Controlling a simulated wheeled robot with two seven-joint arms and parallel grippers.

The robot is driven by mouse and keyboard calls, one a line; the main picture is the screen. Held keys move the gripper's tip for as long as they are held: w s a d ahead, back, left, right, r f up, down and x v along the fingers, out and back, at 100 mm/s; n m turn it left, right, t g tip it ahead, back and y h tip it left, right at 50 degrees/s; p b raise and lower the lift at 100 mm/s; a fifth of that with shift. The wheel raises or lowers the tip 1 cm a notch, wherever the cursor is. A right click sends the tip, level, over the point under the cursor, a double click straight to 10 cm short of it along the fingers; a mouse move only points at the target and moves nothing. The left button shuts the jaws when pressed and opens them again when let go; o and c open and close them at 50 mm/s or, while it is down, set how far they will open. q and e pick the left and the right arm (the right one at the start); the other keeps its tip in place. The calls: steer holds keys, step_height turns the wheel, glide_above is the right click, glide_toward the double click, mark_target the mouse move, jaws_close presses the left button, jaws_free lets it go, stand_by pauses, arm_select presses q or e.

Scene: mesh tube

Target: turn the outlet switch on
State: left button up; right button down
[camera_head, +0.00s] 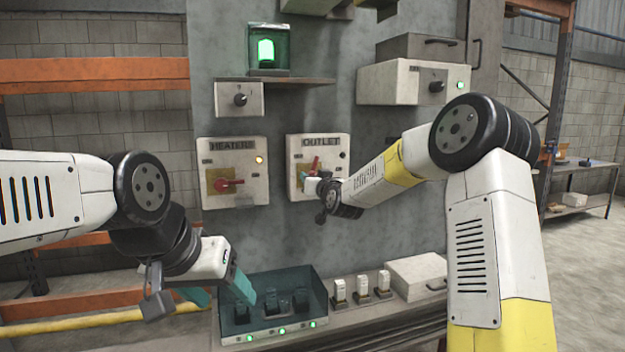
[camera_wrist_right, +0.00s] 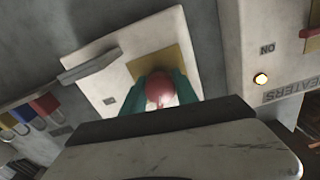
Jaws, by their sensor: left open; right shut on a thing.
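The outlet switch is a white panel (camera_head: 331,145) marked OUTLET, with a red handle (camera_head: 316,163) on a yellow plate; the small lamp at its right looks dark. My right gripper (camera_head: 311,178) is at this panel, and its own wrist hides part of the handle. In the right wrist view the handle's round red end (camera_wrist_right: 160,90) sits between the two teal fingers of my right gripper (camera_wrist_right: 160,92), which are shut on it. My left gripper (camera_head: 219,291) is open and empty, low at the left, in front of the teal tray.
A HEATERS panel (camera_head: 229,150) with a red handle and a lit orange lamp is left of the outlet panel. A green lamp (camera_head: 267,50) glows above. The teal tray (camera_head: 262,333), white plugs (camera_head: 361,288) and a white box (camera_head: 418,272) stand on the ledge below.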

steer(key=m, duration=0.3)
steer(key=shift+m, duration=0.4)
steer(key=m, duration=0.3)
steer(key=shift+m, duration=0.3)
steer(key=m, duration=0.6)
steer(key=shift+m, duration=0.4)
steer(key=c, duration=0.9)
jaws_free()
steer(key=shift+c, duration=0.2)
